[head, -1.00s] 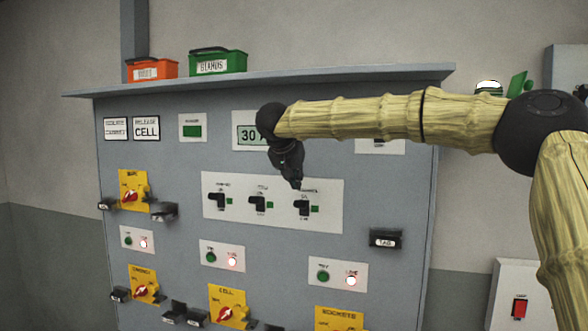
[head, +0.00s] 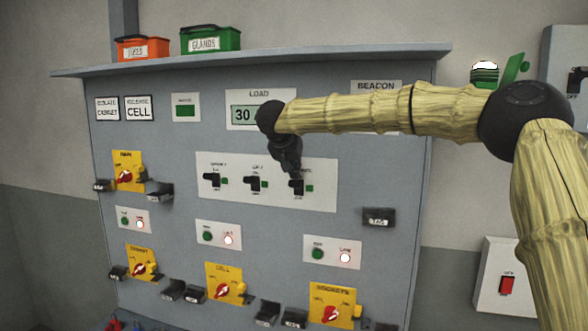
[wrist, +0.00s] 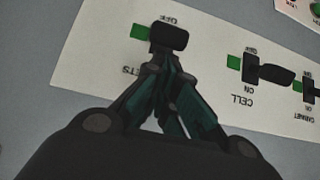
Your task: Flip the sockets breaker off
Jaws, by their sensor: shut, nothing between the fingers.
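The sockets breaker (head: 297,188) is the rightmost of three black toggles on a white plate (head: 325,190) on the grey cabinet front. In the wrist view its black lever (wrist: 170,38) is beside a lit green indicator (wrist: 140,31), with "OFF" above it. My gripper (head: 296,174) is shut and empty, its fingertips at the top of the sockets breaker in the head view. In the wrist view the fingertips (wrist: 160,56) meet the lever's lower edge; I cannot tell whether they touch. They hide part of its name label.
The cell breaker (head: 253,184) and cabinet breaker (head: 213,181) stand to the left, each with a green indicator. Yellow rotary isolators, including one labelled sockets (head: 332,305), and black tags sit lower. A top shelf (head: 250,60) holds orange and green boxes.

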